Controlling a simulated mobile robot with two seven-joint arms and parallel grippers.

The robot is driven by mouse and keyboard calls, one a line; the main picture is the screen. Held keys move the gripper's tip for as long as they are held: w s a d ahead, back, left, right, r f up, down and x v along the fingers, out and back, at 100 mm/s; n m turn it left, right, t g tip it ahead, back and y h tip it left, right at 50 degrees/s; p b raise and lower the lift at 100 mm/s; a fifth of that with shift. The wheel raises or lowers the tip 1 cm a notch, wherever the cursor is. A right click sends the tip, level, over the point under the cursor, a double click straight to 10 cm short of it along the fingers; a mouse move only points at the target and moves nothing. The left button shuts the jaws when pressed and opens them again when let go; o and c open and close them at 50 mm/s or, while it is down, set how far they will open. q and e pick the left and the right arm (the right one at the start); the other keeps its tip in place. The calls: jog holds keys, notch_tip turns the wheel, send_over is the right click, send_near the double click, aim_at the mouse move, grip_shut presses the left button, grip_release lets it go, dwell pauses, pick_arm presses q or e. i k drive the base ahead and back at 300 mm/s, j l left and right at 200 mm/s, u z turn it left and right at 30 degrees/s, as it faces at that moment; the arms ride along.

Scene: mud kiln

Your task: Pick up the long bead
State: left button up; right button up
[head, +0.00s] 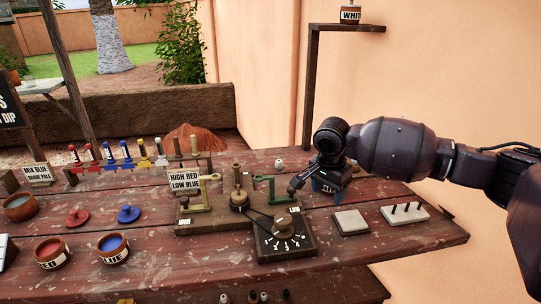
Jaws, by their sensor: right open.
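I cannot single out the long bead for certain. A small pale bead-like piece (278,163) stands at the back of the table, left of my right gripper. Several small dark and pale pieces (263,296) show at the bottom edge, below the table front, too cut off to tell their shape. My right gripper (314,187) points down, open, over the table right of the wooden crank device. Its fingers partly hide a blue-marked, lettered item (327,186) behind them. My left gripper is out of view.
The crank device (208,221) and black numbered dial (284,238) stand left of the gripper. A pale square tile (349,222) and a pegged block (404,212) lie to the right. Paint bowls (113,248) and colored tools sit left. A shelf post (311,90) rises behind.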

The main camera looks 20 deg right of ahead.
aim_at(278, 163)
jog(key=i, duration=1.05)
